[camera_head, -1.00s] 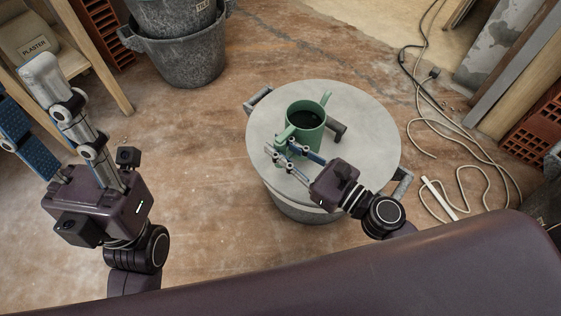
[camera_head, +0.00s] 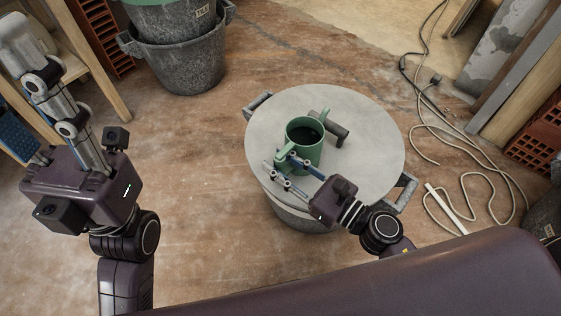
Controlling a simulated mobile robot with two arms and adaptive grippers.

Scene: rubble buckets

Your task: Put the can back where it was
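The can is a green watering can (camera_head: 304,152) with a dark inside. It stands upright on the round grey lid (camera_head: 370,165) of a bucket, left of the lid's dark handle. Its spout points up and to the right; its own handle is on the near left side. My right gripper (camera_head: 277,165) reaches in from the lower right, with its fingers on either side of the can's handle, and appears shut on it. The fingers partly hide the handle and the can's lower side. My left gripper (camera_head: 48,95) is raised at the far left, away from the can; its fingertips are unclear.
Stacked grey buckets (camera_head: 185,65) stand at the back left beside a wooden shelf (camera_head: 95,70). Cables (camera_head: 480,165) lie on the floor to the right, near red bricks (camera_head: 535,140). Open floor lies left of the lidded bucket.

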